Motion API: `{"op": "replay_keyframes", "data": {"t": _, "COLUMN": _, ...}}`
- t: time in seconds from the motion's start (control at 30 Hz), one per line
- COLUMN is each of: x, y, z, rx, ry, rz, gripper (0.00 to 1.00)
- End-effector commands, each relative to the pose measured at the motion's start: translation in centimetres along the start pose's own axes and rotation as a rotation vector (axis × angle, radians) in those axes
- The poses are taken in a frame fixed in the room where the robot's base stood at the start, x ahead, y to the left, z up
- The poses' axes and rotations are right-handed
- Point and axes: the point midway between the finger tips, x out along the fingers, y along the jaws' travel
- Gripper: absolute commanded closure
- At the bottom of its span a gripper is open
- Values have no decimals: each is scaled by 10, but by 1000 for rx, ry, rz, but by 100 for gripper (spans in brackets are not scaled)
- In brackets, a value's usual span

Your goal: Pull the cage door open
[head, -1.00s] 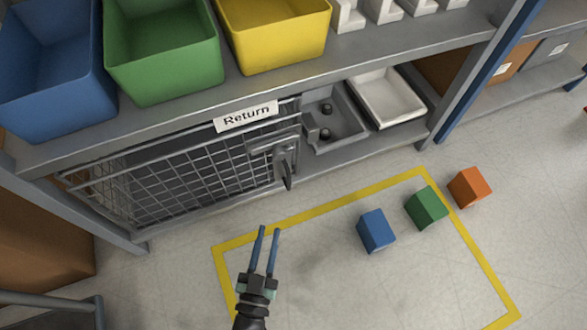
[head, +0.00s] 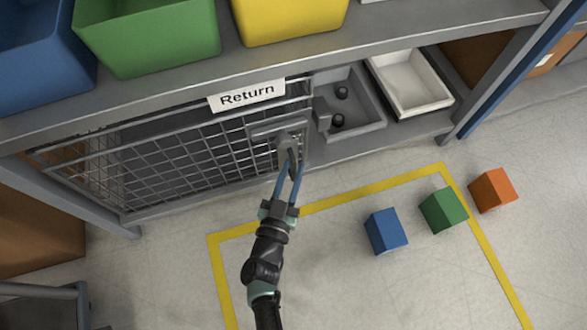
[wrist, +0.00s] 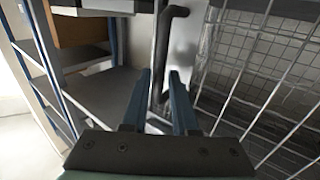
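The cage door (head: 190,150) is a grey wire-mesh panel under the "Return" sign. It appears closed in its frame. Its dark grey handle (head: 284,144) is at the door's right edge. My gripper (head: 288,168) is at the handle, with its two blue fingers apart. In the wrist view, the handle (wrist: 166,50) shows as a dark bent bar between the open fingers (wrist: 163,78), with gaps beside it. The handle's lower end is partly hidden by the fingers, and I cannot tell whether they touch it.
Blue (head: 386,231), green (head: 443,209) and orange (head: 493,190) cubes lie on the floor to the right, by a yellow floor outline (head: 340,202). Grey (head: 365,125) and white (head: 412,85) trays sit right of the cage.

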Motion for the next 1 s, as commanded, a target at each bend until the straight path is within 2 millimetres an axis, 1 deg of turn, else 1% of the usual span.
{"op": "replay_keyframes", "data": {"t": 0.03, "x": 6, "y": 0, "z": 2, "rx": 2, "ry": 2, "rz": 1, "gripper": 73}}
{"op": "replay_keyframes", "data": {"t": 0.13, "x": 11, "y": 1, "z": 0, "rx": 2, "ry": 1, "rz": 2, "gripper": 73}}
{"op": "replay_keyframes", "data": {"t": 0.43, "x": 13, "y": 0, "z": -1, "rx": 1, "ry": 0, "rz": 1, "gripper": 73}}
{"op": "replay_keyframes", "data": {"t": 0.47, "x": 13, "y": 0, "z": -1, "rx": 1, "ry": 0, "rz": 1, "gripper": 76}}
{"op": "replay_keyframes", "data": {"t": 0.5, "x": 13, "y": 0, "z": -1, "rx": 1, "ry": 0, "rz": 1, "gripper": 84}}
{"op": "replay_keyframes", "data": {"t": 0.6, "x": 13, "y": 0, "z": -1, "rx": 1, "ry": 0, "rz": 1, "gripper": 100}}
{"op": "replay_keyframes", "data": {"t": 1.0, "x": 13, "y": 0, "z": 0, "rx": 1, "ry": 0, "rz": 0, "gripper": 100}}
